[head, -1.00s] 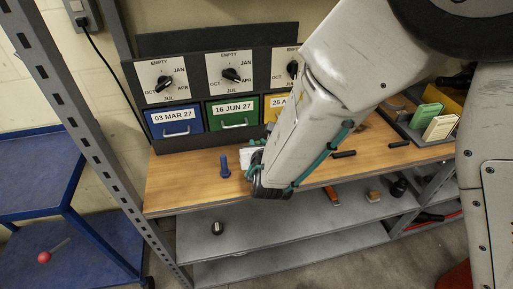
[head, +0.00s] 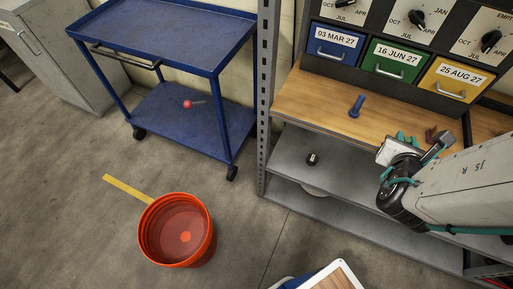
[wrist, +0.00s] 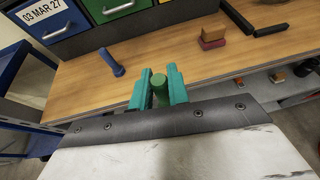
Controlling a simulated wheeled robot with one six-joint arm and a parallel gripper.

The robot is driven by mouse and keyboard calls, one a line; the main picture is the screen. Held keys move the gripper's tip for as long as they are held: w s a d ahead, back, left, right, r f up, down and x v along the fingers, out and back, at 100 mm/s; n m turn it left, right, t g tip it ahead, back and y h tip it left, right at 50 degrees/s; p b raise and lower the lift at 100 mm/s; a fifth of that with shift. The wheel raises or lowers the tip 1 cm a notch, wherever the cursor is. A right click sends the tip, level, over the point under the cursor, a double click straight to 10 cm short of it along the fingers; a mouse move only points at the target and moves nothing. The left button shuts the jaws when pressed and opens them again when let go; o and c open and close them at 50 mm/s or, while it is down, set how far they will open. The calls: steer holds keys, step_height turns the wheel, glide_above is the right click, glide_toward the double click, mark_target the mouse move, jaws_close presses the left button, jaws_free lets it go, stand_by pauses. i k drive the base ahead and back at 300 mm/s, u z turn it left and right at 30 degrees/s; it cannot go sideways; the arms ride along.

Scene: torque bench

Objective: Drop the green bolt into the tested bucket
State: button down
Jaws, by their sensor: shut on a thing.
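In the wrist view my gripper (wrist: 159,88) is shut on the green bolt (wrist: 159,86), its teal fingers on either side of it. In the head view my gripper (head: 405,140) is over the front of the wooden bench (head: 310,95), and the bolt is hard to make out there. An orange-red bucket (head: 176,229) stands on the floor at lower left, well away from my gripper; no label on it is readable. A yellow strip (head: 128,188) lies on the floor beside it.
A blue bolt (head: 356,106) stands on the bench before the blue, green and yellow drawers. A blue cart (head: 185,125) with a red-ended item stands left of the shelf post (head: 266,100). A blue and white object (head: 335,277) is at the bottom edge. Open floor surrounds the bucket.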

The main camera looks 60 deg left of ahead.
mark_target(189, 234)
steer(key=u, duration=2.95)
steer(key=k, duration=0.15)
